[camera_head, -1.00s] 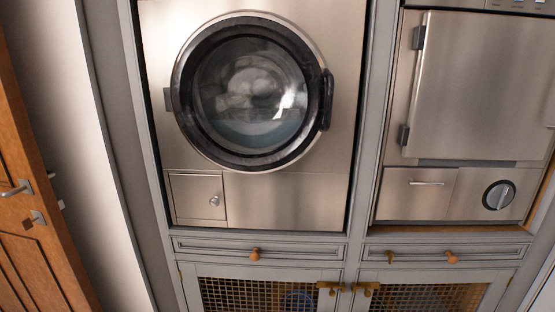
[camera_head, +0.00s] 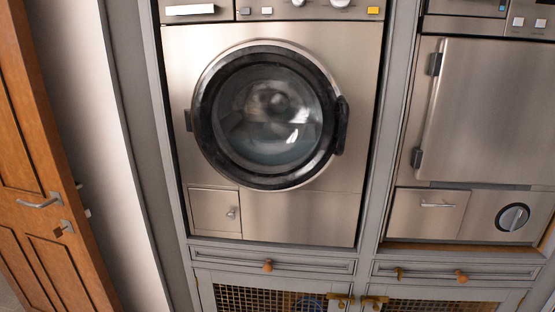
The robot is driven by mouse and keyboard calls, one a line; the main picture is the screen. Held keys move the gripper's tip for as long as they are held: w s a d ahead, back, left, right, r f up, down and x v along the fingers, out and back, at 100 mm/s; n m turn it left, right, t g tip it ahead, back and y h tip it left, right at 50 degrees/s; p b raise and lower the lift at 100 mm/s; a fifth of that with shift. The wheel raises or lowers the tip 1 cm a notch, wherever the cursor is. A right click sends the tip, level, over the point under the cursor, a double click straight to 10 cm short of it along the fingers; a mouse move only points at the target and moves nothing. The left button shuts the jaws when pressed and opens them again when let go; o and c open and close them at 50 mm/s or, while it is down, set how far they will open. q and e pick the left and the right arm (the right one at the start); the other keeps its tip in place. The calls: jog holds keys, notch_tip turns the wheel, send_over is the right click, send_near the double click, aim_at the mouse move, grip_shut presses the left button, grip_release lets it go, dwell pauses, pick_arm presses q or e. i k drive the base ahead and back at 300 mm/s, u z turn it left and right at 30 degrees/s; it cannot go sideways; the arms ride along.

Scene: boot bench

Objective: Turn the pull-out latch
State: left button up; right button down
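A small brass latch (camera_head: 400,272) sits at the left end of the narrow right-hand drawer front (camera_head: 430,273), under the right appliance. It looks upright, though it is too small to tell its exact setting. The same drawer has a round orange-brown knob (camera_head: 461,276) to the right of the latch. The drawer looks shut. Neither of my grippers is in view.
A front-loading washer (camera_head: 310,215) with a round glass door stands above the left drawer (camera_head: 308,264). Lower mesh doors carry brass catches (camera_head: 341,299) where they meet. A wooden door (camera_head: 30,170) is at far left.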

aim_at(398, 269)
jog(key=z, duration=1.55)
jog(key=k, duration=1.15)
jog(key=z, duration=1.05)
jog(key=i, duration=0.7)
jog(key=z, duration=0.45)
jog(key=i, duration=0.75)
jog(key=u, duration=0.95)
jog(key=i, duration=0.55)
jog(key=u, duration=0.55)
